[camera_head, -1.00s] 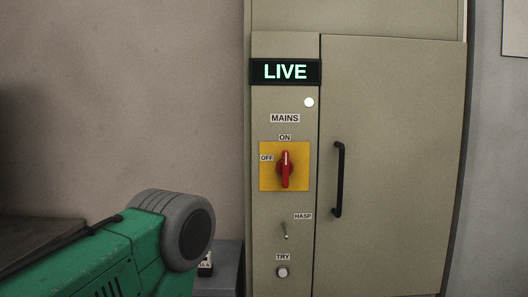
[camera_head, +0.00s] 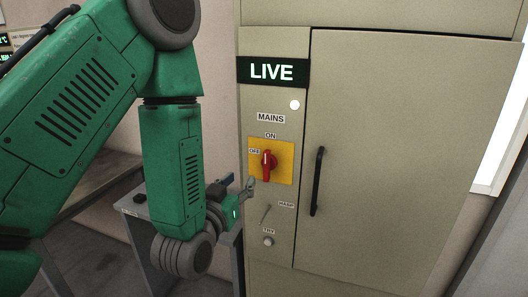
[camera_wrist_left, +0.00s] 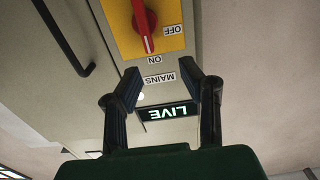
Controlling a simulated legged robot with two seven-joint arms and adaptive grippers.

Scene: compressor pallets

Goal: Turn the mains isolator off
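The mains isolator is a red rotary handle (camera_head: 267,164) on a yellow plate (camera_head: 286,176) on the cabinet's narrow left panel. Its white mark points up to ON; OFF is labelled at its left. The handle also shows upside down in the left wrist view (camera_wrist_left: 144,22), its mark towards ON. My left gripper (camera_head: 249,188) is just below and left of the yellow plate, apart from the handle. In the left wrist view its two fingers (camera_wrist_left: 172,85) are spread with nothing between them. My right gripper is not in view.
A lit LIVE sign (camera_head: 272,71) and a white lamp (camera_head: 294,105) are above the isolator. A HASP toggle (camera_head: 265,214) and TRY button (camera_head: 268,241) are below. The cabinet door's black handle (camera_head: 318,181) stands out to the right. A grey stand (camera_head: 150,215) is behind my left arm.

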